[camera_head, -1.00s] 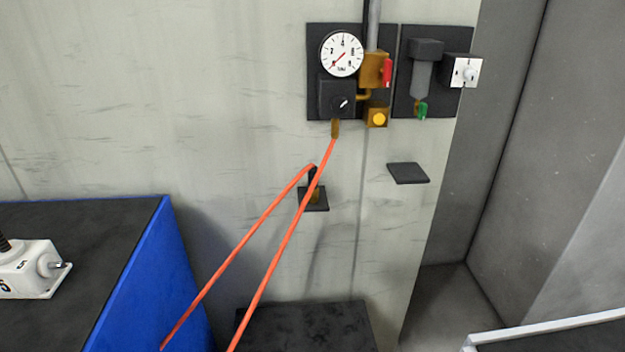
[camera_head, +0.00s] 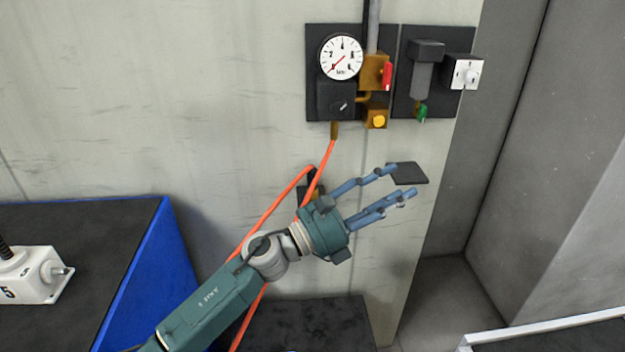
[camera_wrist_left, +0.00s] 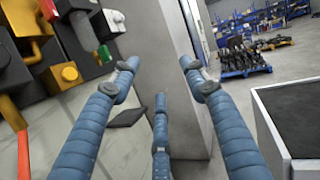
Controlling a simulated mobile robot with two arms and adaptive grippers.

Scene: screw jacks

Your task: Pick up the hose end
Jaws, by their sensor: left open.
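The orange hose (camera_head: 270,214) hangs from a brass fitting (camera_head: 334,130) under the wall gauge panel. It loops down and back up to a dark holder (camera_head: 314,176) on the wall, where its end sits. My left arm crosses in front of the hose, and my wrist hides part of the holder, so the hose end is not clearly seen. My left gripper (camera_head: 400,190) is open and empty, to the right of the holder, its fingers pointing right. In the left wrist view the gripper (camera_wrist_left: 160,76) is spread with nothing between its fingers.
A gauge (camera_head: 341,56), a red handle (camera_head: 387,74) and a filter unit (camera_head: 421,80) are mounted above. A small dark shelf (camera_head: 411,174) is by the fingertips. A blue-sided bench (camera_head: 145,265) with a white jack (camera_head: 32,276) stands left. A dark surface (camera_head: 315,318) lies below.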

